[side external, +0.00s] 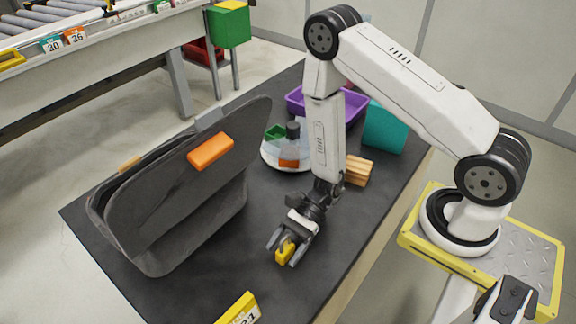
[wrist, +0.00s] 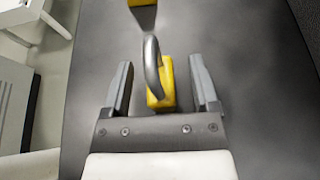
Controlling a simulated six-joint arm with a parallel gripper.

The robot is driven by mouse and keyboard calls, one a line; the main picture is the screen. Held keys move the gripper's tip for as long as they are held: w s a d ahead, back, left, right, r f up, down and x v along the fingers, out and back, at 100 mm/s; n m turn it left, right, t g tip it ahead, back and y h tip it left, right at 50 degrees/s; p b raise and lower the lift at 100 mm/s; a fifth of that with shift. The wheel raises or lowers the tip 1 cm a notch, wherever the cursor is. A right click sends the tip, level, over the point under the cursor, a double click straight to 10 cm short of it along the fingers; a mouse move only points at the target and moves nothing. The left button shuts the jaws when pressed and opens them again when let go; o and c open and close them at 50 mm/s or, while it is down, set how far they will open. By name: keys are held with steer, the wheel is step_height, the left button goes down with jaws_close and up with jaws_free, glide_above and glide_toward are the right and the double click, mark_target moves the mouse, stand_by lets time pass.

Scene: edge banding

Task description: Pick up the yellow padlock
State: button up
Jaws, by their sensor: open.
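The yellow padlock (side external: 285,249) is low at the dark table top, between the fingers of my gripper (side external: 285,254) in the side view. In the wrist view the padlock (wrist: 161,88) shows its yellow body and grey curved shackle. My gripper (wrist: 162,82) is open, with one finger on each side of the padlock. Part of the padlock is hidden by the fingers in the side view.
A dark grey case (side external: 180,205) with an orange handle stands left of my gripper. A yellow numbered block (side external: 238,308) is at the table's near edge. Behind my arm are wooden blocks (side external: 358,170), a white round tray (side external: 270,156), a purple bin (side external: 352,108) and a teal box (side external: 384,128).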

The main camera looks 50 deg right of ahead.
jaws_close()
steer(key=shift+r, duration=0.2)
steer(key=shift+r, duration=4.85)
